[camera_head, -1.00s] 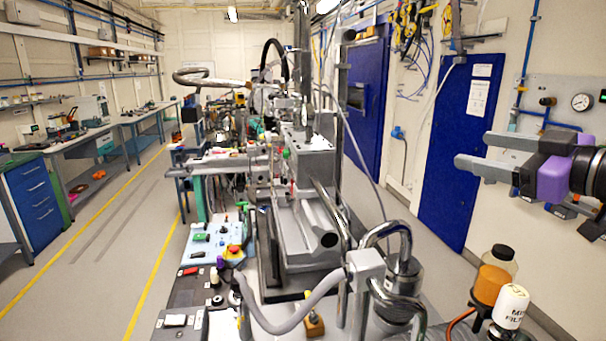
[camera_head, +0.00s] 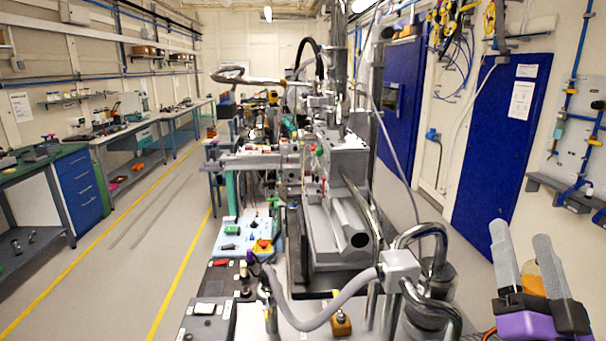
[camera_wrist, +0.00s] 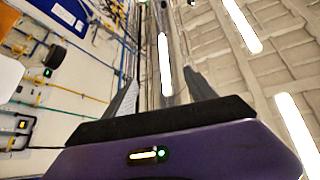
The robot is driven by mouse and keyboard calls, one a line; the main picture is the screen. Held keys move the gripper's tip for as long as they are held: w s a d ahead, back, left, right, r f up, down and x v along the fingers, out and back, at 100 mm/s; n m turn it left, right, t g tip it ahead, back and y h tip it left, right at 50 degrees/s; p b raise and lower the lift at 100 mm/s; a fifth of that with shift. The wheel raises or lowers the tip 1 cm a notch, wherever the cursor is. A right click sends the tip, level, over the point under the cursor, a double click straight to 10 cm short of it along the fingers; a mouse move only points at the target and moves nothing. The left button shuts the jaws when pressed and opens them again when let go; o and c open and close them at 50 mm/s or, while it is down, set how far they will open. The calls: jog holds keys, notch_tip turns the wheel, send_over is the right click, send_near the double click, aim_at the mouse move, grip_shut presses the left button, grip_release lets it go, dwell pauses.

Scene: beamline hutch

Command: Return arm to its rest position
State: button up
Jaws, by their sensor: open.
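My gripper (camera_head: 533,266) is at the lower right of the head view, with its two grey fingers pointing up and spread apart. It is open and nothing is between the fingers. In the wrist view my gripper (camera_wrist: 160,95) shows its purple body at the bottom and both fingers apart, with the ceiling and a wall beyond. An orange-brown bottle (camera_head: 532,279) is partly hidden behind the fingers in the head view.
The beamline bench (camera_head: 215,287) with metal pipes and instruments fills the middle. A blue door (camera_head: 497,150) is on the right wall, beside a pipe panel (camera_head: 580,140). Workbenches (camera_head: 35,158) line the left wall. The floor aisle (camera_head: 125,255) between yellow lines is clear.

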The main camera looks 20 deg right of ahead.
jog(key=s+a+f+n+g+y, duration=0.3)
jog(key=s+a+f+n+y, duration=0.2)
jog(key=s+a+f, duration=0.6)
jog(key=s+a+f+n+g+y+b, duration=0.1)
jog(key=s+a+f+n+g+y, duration=0.2)
jog(key=s+a+f, duration=0.8)
notch_tip(320, 180, down, 7)
jog(key=s+n+y, duration=0.2)
jog(key=y, duration=0.2)
jog(key=shift+s+n, duration=0.15)
jog(key=shift+n, duration=0.15)
jog(key=shift+a+r, duration=0.1)
